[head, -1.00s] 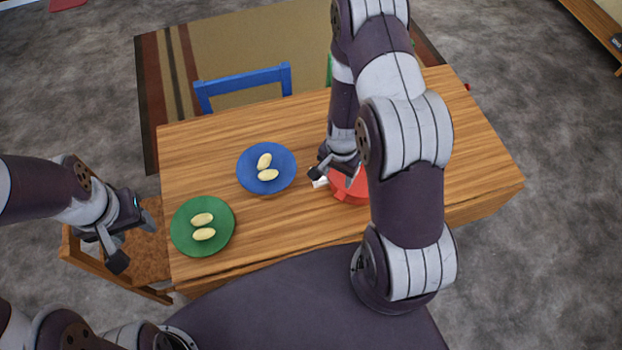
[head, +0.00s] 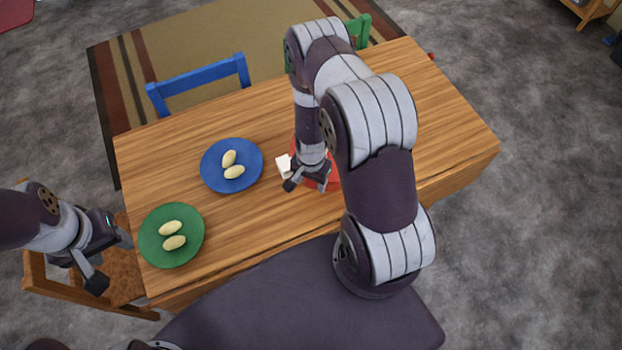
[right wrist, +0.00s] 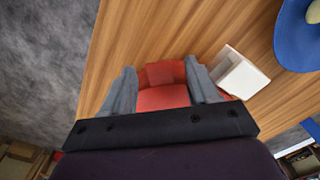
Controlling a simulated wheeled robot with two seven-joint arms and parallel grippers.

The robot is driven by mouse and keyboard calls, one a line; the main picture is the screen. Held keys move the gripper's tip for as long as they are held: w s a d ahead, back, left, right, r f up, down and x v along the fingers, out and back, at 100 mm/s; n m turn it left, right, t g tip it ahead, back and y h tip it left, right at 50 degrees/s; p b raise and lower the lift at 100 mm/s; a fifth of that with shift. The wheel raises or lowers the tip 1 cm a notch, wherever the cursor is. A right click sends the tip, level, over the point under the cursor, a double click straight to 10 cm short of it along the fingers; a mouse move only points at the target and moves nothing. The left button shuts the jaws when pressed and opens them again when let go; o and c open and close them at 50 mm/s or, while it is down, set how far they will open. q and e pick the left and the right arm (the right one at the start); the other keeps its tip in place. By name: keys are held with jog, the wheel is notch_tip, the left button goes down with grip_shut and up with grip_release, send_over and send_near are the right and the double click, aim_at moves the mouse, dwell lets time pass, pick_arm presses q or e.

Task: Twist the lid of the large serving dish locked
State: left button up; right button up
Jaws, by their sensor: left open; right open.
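The large serving dish is the red vessel (head: 333,181) on the table, mostly hidden by my right arm in the head view. In the right wrist view the red dish (right wrist: 163,98) shows between my fingers, with a squarish red tab (right wrist: 160,73) at its edge. I cannot tell the lid from the body or see how the lid is turned. My right gripper (head: 308,183) is open over the dish, its fingers on either side of the red part; contact cannot be told. My left gripper (head: 109,262) is open and empty, left of the table near the wooden chair.
A white squarish object (head: 284,167) sits close left of the dish. A blue plate (head: 214,181) and a green plate (head: 153,249), each with two pale oval items, are further left. The table's right part (head: 450,130) is clear. Blue and green chairs stand behind.

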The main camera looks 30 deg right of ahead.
jog(key=shift+a, duration=0.1)
jog(key=c, duration=0.4)
grip_shut()
jog(key=shift+w+r+p, duration=0.15)
jog(key=shift+r+p, duration=0.05)
jog(key=shift+p, duration=0.2)
jog(key=shift+w+a+m+p, duration=0.15)
jog(key=shift+w+m+p, duration=0.15)
jog(key=shift+m, duration=0.2)
jog(key=shift+w+a+f+m+p, duration=0.1)
jog(key=shift+w+a+m+p, duration=0.15)
jog(key=shift+w+m+p, duration=0.25)
jog(key=shift+w+a+f+m+p, duration=0.1)
jog(key=shift+w+a+m+p, duration=0.1)
jog(key=shift+w+m+p, duration=0.3)
